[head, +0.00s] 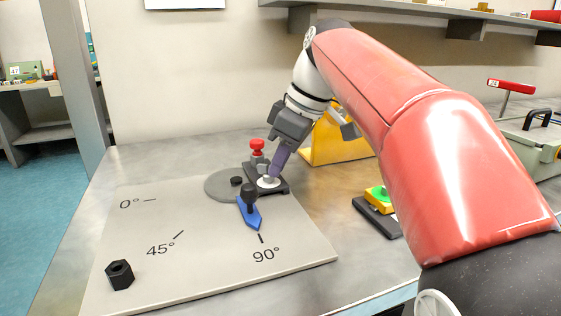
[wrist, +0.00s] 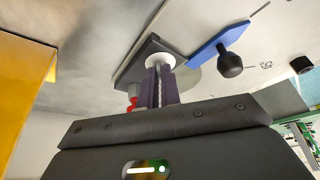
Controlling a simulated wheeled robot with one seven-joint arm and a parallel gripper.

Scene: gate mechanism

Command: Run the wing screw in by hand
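The wing screw (head: 263,169) is a small grey piece over a white round collar (head: 268,182) on a dark block (head: 283,186) at the back of the board. My gripper (head: 272,172) reaches down to it from above, tilted, with its dark purple fingers at the screw. In the wrist view my gripper (wrist: 160,72) has its fingers close together with a thin grey strip between them, just at the white collar (wrist: 158,59). They look closed on the wing screw, which they mostly hide. How deep the screw sits cannot be seen.
A blue pointer (head: 250,214) with a black knob lies near the 90° mark on the pale board (head: 200,262). A red knob (head: 257,146) stands just behind the block. A black hex piece (head: 120,274) sits front left. A yellow stand (head: 335,140) and green button (head: 380,198) are right.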

